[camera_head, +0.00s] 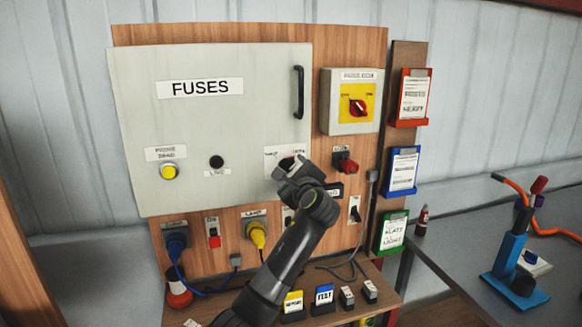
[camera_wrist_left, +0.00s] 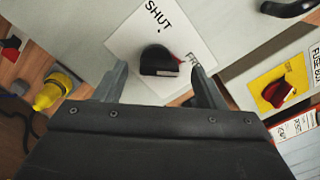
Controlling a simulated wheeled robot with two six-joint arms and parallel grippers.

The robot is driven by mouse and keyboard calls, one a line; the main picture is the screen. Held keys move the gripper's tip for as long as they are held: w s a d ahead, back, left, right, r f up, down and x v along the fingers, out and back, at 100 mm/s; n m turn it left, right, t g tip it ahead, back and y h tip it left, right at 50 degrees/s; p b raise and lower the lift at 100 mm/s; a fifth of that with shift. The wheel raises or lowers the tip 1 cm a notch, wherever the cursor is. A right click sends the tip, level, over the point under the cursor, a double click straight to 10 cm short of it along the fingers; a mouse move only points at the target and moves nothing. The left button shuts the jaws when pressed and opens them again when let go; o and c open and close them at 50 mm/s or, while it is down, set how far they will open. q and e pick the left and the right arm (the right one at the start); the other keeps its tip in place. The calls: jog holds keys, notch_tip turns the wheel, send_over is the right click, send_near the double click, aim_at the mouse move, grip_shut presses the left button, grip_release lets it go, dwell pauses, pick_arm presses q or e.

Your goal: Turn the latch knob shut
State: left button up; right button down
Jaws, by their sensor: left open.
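The latch knob (camera_wrist_left: 158,61) is dark with a red pointer edge. It sits on a white label plate (camera_wrist_left: 132,42) marked SHUT at one end and a partly hidden word starting "FR" at the other. The red side faces the partly hidden word. My left gripper (camera_wrist_left: 160,72) is open, its fingers on either side of the knob in the picture; I cannot tell whether they touch it. In the head view my left gripper (camera_head: 290,168) covers much of the knob, on the lower right of the grey FUSES door (camera_head: 230,125). My right gripper is not in view.
A black door handle (camera_head: 299,92) stands out above the knob. Right of the door are a yellow-faced box with a red rotary switch (camera_head: 357,107) and another red knob (camera_head: 345,163). Plugs, including a yellow one (camera_head: 257,234), stick out below. Small blocks lie on the shelf.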

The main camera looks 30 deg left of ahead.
pick_arm(q)
jog(key=shift+w+a, duration=0.3)
jog(key=shift+a, duration=0.1)
jog(key=c, duration=1)
